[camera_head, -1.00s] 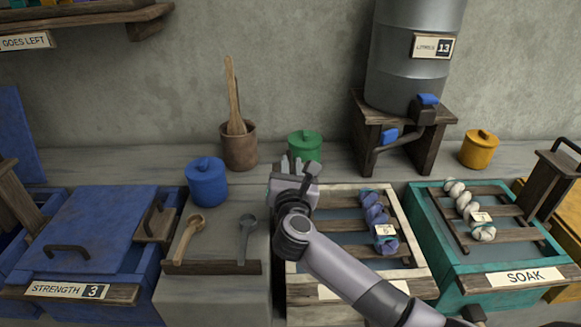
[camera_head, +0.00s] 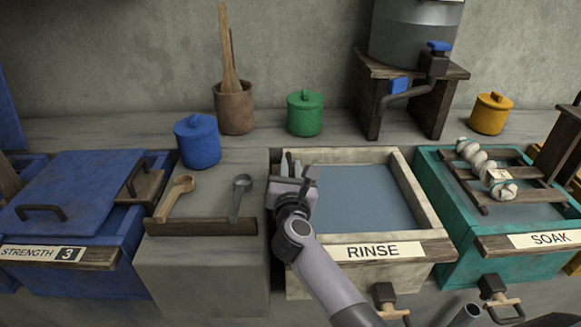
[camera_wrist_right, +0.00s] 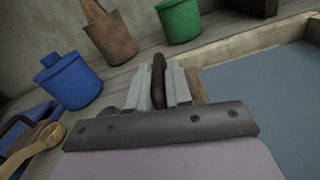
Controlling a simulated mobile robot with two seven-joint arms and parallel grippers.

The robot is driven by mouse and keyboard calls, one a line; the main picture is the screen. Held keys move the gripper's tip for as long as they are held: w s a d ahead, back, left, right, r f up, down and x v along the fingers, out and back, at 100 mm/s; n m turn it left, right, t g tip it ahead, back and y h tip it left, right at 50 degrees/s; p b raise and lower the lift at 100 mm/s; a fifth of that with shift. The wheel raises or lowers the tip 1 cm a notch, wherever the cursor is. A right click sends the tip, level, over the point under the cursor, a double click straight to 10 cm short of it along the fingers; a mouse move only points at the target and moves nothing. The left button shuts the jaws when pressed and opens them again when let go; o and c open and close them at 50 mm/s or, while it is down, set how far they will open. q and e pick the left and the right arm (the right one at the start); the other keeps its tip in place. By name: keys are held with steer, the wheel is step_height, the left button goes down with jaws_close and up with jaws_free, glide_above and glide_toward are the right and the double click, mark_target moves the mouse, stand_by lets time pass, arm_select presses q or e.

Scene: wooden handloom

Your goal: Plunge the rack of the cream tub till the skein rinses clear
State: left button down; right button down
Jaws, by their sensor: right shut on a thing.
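The cream tub (camera_head: 418,193), labelled RINSE (camera_head: 373,251), stands right of the middle in the head view. Its blue-grey water (camera_head: 365,202) shows an unbroken surface. The rack's slats and the skein are hidden, so I cannot see the skein's colour. My right gripper (camera_head: 291,170) is at the tub's left side. In the right wrist view, its two fingers (camera_wrist_right: 158,92) are shut on an upright dark wooden handle (camera_wrist_right: 158,76), the rack handle. My left gripper is not in view.
The teal SOAK tub (camera_head: 430,190) with a pale skein (camera_head: 487,169) on its rack stands close on the right. A stone block with two spoons (camera_head: 178,193) (camera_head: 240,192) is on the left. Green (camera_head: 305,113) and blue (camera_head: 197,142) pots stand behind.

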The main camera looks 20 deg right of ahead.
steer(key=shift+a+f, duration=0.3)
steer(key=shift+f, duration=0.45)
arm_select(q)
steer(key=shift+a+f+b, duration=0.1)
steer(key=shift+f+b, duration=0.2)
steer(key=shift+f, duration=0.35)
arm_select(e)
steer(key=shift+s+f, duration=0.1)
steer(key=shift+f, duration=0.05)
steer(key=c, duration=1.1)
jaws_free()
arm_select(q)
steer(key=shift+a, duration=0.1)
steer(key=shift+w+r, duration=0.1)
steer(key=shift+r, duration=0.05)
arm_select(e)
steer(key=shift+d+r, duration=0.15)
steer(key=shift+r, duration=0.15)
